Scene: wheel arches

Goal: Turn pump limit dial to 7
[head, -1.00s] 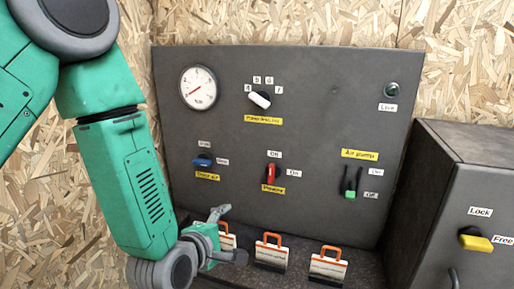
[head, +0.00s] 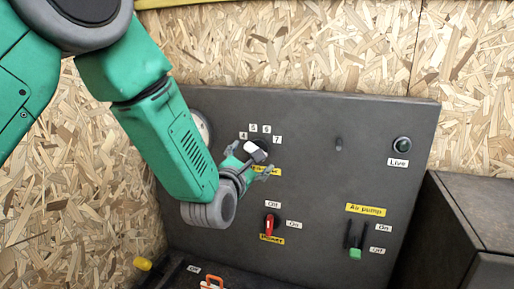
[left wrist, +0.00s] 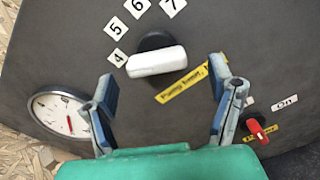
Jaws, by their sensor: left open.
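The pump limit dial (head: 256,150) is a white bar knob on a dark round base, high on the grey panel. Labels 4, 5, 6 and 7 curve above it. In the left wrist view the knob (left wrist: 157,61) lies nearly level, its left end beside the 4. My left gripper (head: 250,162) is at the dial, seen from the side. In the left wrist view the fingers of my left gripper (left wrist: 163,82) are wide apart and empty, with the knob just beyond the tips. I cannot tell any contact. The yellow label below the dial is partly hidden. My right gripper is out of view.
A round gauge (left wrist: 64,112) is left of the dial, mostly behind my arm in the head view. A red switch (head: 269,224) sits below, a green-tipped air pump lever (head: 355,252) lower right. A dark cabinet (head: 455,225) stands at the right.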

